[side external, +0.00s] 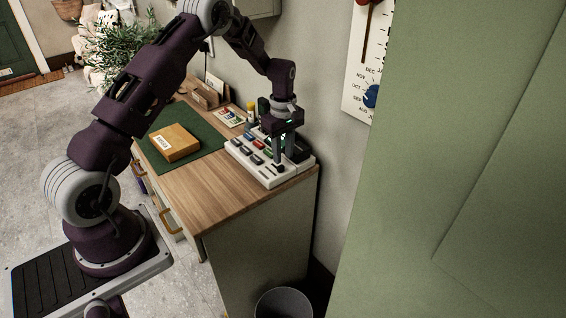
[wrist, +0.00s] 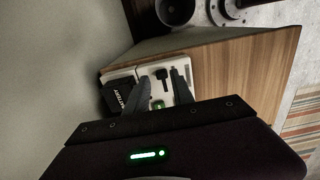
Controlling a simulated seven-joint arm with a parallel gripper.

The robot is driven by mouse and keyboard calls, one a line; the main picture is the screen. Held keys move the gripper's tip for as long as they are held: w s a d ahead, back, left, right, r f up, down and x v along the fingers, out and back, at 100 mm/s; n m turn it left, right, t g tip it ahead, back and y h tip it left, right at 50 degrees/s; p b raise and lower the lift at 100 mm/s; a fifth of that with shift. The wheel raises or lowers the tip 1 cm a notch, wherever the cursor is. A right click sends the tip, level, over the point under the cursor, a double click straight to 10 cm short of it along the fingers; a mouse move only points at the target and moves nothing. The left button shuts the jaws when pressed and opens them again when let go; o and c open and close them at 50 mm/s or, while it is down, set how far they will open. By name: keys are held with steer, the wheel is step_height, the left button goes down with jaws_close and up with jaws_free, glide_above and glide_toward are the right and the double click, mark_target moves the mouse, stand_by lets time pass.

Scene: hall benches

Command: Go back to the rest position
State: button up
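My gripper (side external: 280,162) points down over the right end of a white tray (side external: 270,184) on the wooden bench top. In the wrist view, the two fingers of my gripper (wrist: 165,88) stand apart, with part of the tray (wrist: 146,72) showing between them. A small black piece (wrist: 162,76) and a green piece (wrist: 157,104) show between or beyond the fingers. I see nothing clearly held. In the side view my fingers partly hide the tray's contents, and I cannot tell whether they touch it.
The bench top (side external: 215,197) has a green mat (side external: 205,143) with a cardboard box (side external: 175,142). A dark box marked "BATTERY" (wrist: 118,95) is beside my fingers. A wall stands close behind; a bin (side external: 284,303) is below.

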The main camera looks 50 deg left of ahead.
step_height(320, 180, up, 2)
steer(key=shift+r, duration=0.2)
steer(key=s+d+r+m+t, duration=0.1)
steer(key=s+d+r+m, duration=0.35)
steer(key=r, duration=0.55)
steer(key=s+d+r+m+t, duration=0.2)
steer(key=s+d+r+m, duration=0.3)
steer(key=r, duration=0.6)
steer(key=s+d+r+m+t, duration=0.1)
steer(key=s+d+m, duration=0.2)
steer(key=s, duration=0.8)
steer(key=s+d+r+m+t, duration=0.1)
steer(key=s+d+m, duration=0.2)
steer(key=s, duration=0.8)
steer(key=shift+d+r+m+t, duration=0.3)
steer(key=shift+r+m, duration=0.1)
steer(key=shift+m, duration=0.85)
